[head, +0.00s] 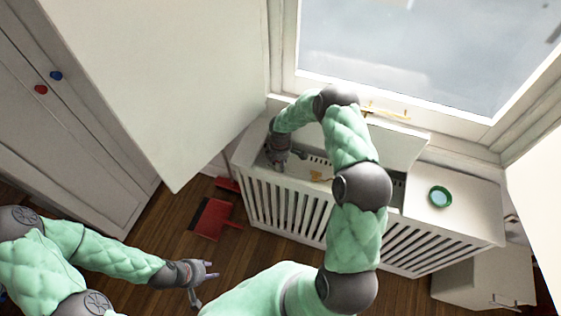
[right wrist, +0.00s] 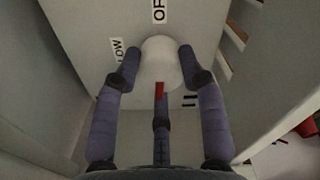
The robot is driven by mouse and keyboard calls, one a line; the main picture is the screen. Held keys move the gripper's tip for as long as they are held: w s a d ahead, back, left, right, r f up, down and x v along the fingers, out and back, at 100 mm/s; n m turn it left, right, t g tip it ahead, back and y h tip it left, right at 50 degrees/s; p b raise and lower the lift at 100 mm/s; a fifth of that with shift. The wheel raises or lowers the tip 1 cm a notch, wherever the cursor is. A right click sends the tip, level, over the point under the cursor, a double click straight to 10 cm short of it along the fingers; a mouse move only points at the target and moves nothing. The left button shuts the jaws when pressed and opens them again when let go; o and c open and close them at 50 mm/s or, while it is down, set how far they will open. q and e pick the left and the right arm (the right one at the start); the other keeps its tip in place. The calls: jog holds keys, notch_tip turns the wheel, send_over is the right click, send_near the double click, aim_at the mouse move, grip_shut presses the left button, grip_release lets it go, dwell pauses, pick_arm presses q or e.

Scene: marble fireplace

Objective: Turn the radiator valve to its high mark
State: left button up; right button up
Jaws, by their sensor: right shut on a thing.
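The radiator valve is a round white knob (right wrist: 161,62) with a red pointer (right wrist: 159,91), in the right wrist view. The pointer faces the bottom of that picture. An OFF label (right wrist: 159,10) is above the knob and a LOW label (right wrist: 117,50) at its left. A dark-marked label (right wrist: 190,101) at lower right is too small to read. My right gripper (right wrist: 160,70) is shut on the knob, fingers around its sides. In the head view my right gripper (head: 285,156) reaches into the left end of the radiator cover; the knob is hidden there. My left gripper (head: 205,282) is open and empty.
The white slatted radiator cover (head: 455,238) has a raised lid panel (head: 400,143) and a green dish (head: 440,196) on its right end. A red object (head: 212,219) lies on the wooden floor. A large white panel (head: 165,80) stands left of the cover; a white cabinet (head: 485,281) stands at right.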

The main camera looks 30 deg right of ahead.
jog(key=shift+a+n, duration=0.1)
jog(key=shift+n, duration=0.5)
jog(key=o, duration=1.1)
jog(key=shift+o, duration=0.2)
notch_tip(320, 180, up, 12)
